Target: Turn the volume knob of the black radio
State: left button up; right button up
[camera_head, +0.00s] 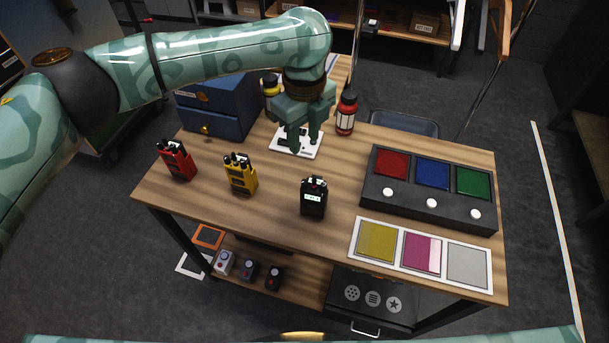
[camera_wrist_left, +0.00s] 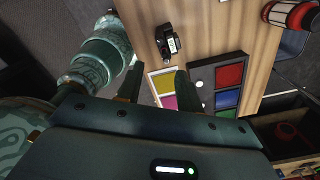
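The black radio (camera_head: 313,204) stands on the wooden table near its front middle, with a lit pale-green screen and knobs on top. It also shows in the left wrist view (camera_wrist_left: 163,40), beyond the fingers. Which knob is the volume knob is too small to tell. My left gripper (camera_head: 305,143) is over the back of the table, behind the black radio and apart from it. Its two fingers also show in the left wrist view (camera_wrist_left: 157,85), spread with nothing between them. My right gripper is not in view.
A yellow radio (camera_head: 241,175) and a red radio (camera_head: 176,161) stand left of the black one. A button box (camera_head: 428,205) and coloured squares (camera_head: 420,249) lie right. A white plate (camera_head: 305,152) is under my left gripper. A red bottle (camera_head: 346,114) and blue drawers (camera_head: 222,108) stand behind.

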aim_at(304, 181)
pick_arm(q)
notch_tip(304, 181, down, 14)
jog(key=shift+b, duration=1.2)
jog(key=shift+c, duration=0.3)
grip_shut()
